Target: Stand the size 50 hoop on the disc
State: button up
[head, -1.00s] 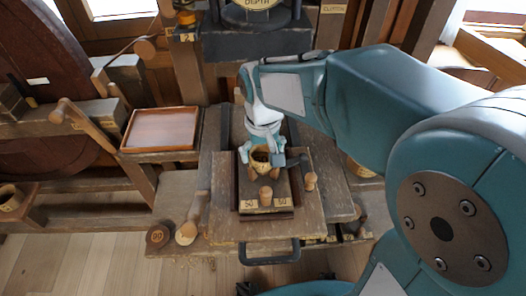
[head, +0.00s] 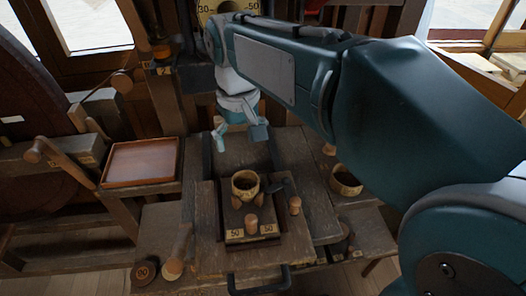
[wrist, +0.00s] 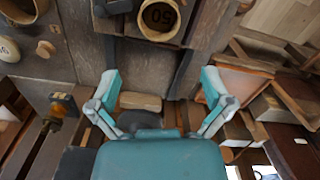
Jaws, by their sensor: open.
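The tan hoop (head: 244,195) stands upright, open end up, on a dark board with pegs and labels reading 50. In the wrist view the hoop (wrist: 161,37) is at the top edge, and a number 50 shows upside down inside its opening. The surface under the hoop is mostly hidden, so I cannot tell how it sits on a disc. My gripper (head: 239,136) is behind and above the hoop, apart from it. In the wrist view my gripper (wrist: 160,78) has its fingers spread wide with nothing between them.
Another tan hoop (head: 346,181) lies to the right. A dark numbered round piece (head: 145,271) and a wooden mallet-like tool (head: 176,258) lie front left. A shallow wooden tray (head: 141,163) is at the left.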

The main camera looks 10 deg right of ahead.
jog(key=s+d+f+m+t, duration=0.1)
jog(key=s+d+f+t, duration=0.1)
jog(key=s+d, duration=0.3)
jog(key=s+d+f+m+t, duration=0.1)
jog(key=s+d+f+t, duration=0.2)
jog(key=s+d, duration=0.2)
jog(key=s, duration=0.2)
jog(key=shift+s+d+m+t, duration=0.3)
jog(key=shift+s+d, duration=0.1)
jog(key=shift+r, duration=0.1)
dwell(1.0)
